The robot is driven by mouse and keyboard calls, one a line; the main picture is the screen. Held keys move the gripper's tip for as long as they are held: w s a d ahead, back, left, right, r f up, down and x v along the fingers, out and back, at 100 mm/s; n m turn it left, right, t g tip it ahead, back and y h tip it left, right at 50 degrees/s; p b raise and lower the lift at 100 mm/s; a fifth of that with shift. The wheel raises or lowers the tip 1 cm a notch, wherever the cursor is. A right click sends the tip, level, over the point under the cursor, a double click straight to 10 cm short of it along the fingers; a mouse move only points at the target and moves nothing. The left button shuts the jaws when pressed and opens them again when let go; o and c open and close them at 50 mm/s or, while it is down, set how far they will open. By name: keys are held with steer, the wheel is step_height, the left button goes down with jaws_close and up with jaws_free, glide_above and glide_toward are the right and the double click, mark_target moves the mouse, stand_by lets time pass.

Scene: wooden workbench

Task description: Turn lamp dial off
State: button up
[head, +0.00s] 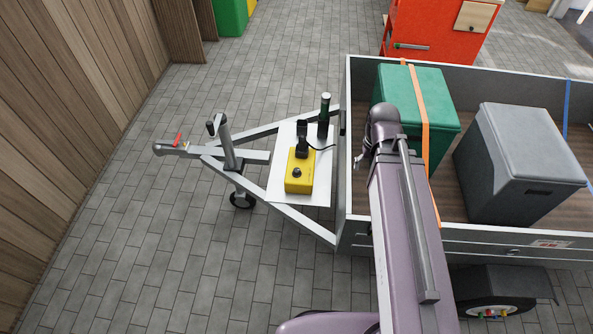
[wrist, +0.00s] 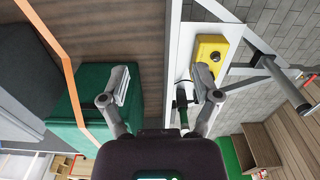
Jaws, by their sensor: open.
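A yellow box (head: 300,184) stands on a white plate (head: 284,190) over the trailer's drawbar, with a round black dial (head: 297,173) on its top. I cannot read the dial's setting. A black fitting (head: 302,138) sits at the box's far end. The box (wrist: 208,43) and dial (wrist: 215,57) also show in the wrist view, beyond the right finger. My gripper (wrist: 162,84) is open and empty, its fingers wide apart, touching nothing that I can see. In the head view my mauve arm reaches over the trailer, and the fingers are mostly hidden.
A dark upright cylinder (head: 324,110) with a cable stands behind the box. The trailer (head: 420,236) holds a green box (head: 443,108) with an orange strap and a grey box (head: 515,165). A jockey wheel post (head: 228,147) rises left of the plate. Paving (head: 150,260) at left is clear.

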steer(key=w+a+f+n+b, duration=0.2)
steer(key=w+a+f+b, duration=0.5)
steer(key=w+f+b, duration=0.4)
steer(key=n+b, duration=0.3)
steer(key=b, duration=0.9)
glide_above(297, 170)
step_height(297, 170, down, 12)
steer(key=shift+w+f, duration=0.15)
steer(key=shift+f, duration=0.05)
steer(key=shift+f, duration=0.2)
step_height(297, 170, down, 13)
steer(key=b, duration=1.3)
steer(key=shift+f+b, duration=0.2)
steer(key=shift+b, duration=0.1)
